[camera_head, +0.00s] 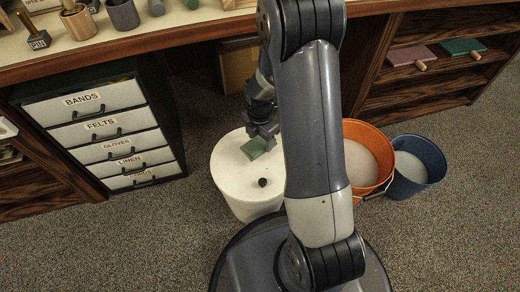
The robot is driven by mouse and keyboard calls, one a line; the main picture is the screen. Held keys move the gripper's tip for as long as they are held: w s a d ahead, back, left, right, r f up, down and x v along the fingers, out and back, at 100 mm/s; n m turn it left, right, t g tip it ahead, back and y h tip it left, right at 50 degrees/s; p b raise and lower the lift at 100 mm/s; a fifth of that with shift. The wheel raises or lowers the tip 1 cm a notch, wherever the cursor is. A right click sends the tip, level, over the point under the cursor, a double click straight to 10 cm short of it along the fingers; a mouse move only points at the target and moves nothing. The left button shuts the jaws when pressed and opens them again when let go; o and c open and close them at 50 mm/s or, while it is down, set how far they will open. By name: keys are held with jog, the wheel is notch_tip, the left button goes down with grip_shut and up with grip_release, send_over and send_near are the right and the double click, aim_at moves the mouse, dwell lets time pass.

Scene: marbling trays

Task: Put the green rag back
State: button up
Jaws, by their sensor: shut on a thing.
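The green rag (254,148) is a small flat green square over the top of a white round drum (235,178). My gripper (263,136) points down and is shut on the rag's right edge. I cannot tell whether the rag touches the drum's top or is just above it. The finger tips are small and partly dark in this view. My own arm hides the right part of the drum.
A small black knob (263,182) is on the drum's top. An orange bucket (382,137) and a blue bucket (437,180) stand right. The bench (180,32) runs behind; carpet is clear at lower left.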

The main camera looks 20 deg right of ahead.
aim_at(260, 147)
notch_tip(260, 147, down, 5)
jog(key=shift+r+b, duration=0.15)
jog(key=shift+b, duration=0.65)
jog(key=shift+r, duration=0.1)
jog(key=shift+o, duration=1.2)
jog(key=o, duration=0.4)
jog(key=shift+o, duration=0.2)
notch_tip(260, 147, up, 12)
jog(key=p, duration=0.4)
